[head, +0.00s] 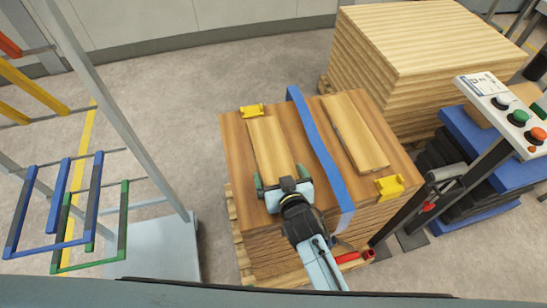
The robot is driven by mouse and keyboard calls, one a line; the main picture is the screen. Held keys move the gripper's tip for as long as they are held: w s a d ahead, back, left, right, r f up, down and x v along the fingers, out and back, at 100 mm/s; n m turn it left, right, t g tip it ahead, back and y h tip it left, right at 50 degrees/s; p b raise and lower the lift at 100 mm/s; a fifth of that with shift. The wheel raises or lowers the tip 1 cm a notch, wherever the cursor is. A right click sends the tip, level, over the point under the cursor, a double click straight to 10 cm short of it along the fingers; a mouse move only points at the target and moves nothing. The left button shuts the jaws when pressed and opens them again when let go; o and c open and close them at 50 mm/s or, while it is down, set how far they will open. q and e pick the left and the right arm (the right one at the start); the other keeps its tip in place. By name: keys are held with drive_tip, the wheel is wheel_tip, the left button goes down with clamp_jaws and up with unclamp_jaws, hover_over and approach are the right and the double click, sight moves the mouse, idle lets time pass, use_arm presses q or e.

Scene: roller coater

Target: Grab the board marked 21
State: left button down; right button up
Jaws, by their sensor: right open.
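Two loose light-brown boards lie on top of a wooden stack (233,135). The left board (270,145) lies to the left of a blue strap (318,145), and the right board (355,132) lies to its right. No number is readable on either board. My right gripper (281,179) is open at the near end of the left board, with one finger to each side of it. It hides that end, and I cannot tell whether the fingers touch the board. My left gripper is not in view.
Yellow corner pieces (251,111) and (389,187) sit on the stack. A taller board stack (420,50) stands behind right. A control panel (503,112) with buttons is at the right. A rack with coloured frames (75,205) is at the left. Open floor (190,100) lies between.

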drive_tip(key=shift+c, duration=0.3)
drive_tip(key=c, duration=1)
